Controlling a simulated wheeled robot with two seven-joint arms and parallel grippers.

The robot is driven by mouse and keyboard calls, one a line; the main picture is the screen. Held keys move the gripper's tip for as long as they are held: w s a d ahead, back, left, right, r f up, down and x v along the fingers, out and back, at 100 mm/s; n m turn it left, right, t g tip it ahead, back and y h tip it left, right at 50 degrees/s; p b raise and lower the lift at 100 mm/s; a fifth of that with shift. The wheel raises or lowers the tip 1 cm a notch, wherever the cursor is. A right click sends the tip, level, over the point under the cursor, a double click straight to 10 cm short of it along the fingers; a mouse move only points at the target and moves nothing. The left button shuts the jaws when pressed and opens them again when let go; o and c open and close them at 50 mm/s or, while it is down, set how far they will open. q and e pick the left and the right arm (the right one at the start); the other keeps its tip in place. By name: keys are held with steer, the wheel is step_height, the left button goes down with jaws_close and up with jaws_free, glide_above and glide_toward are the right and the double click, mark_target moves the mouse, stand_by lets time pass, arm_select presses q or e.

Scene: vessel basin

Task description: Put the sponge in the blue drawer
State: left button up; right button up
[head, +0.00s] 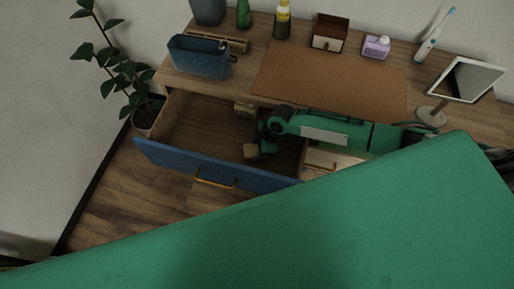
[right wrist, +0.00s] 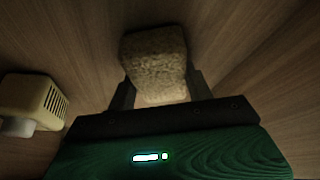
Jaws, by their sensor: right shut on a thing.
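The blue drawer (head: 190,167) is pulled open below the desk; its blue front has a brass handle and its inside is wooden. My right gripper (head: 257,148) is inside the drawer's outline, over its floor. It is shut on the sponge (head: 251,151), a tan, rough block. In the right wrist view the sponge (right wrist: 155,58) sits between the two fingers of the right gripper (right wrist: 160,92), over a wooden surface. I cannot tell whether the sponge touches the drawer floor. My left gripper is not in view.
A cream vented object (right wrist: 38,100) lies in the drawer; it also shows in the head view (head: 245,109). A lighter drawer (head: 325,160) is beside the blue one. The desk holds a blue bin (head: 200,57), brown mat (head: 330,84) and mirror (head: 465,80). A plant stands left.

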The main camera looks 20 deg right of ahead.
steer(key=o, duration=0.9)
steer(key=shift+r, duration=0.15)
steer(key=shift+d+r, duration=0.2)
steer(key=shift+r, duration=0.1)
steer(key=b+v, duration=0.1)
steer(key=v, duration=0.5)
steer(key=shift+s+d+r, duration=0.1)
steer(key=shift+r, duration=0.2)
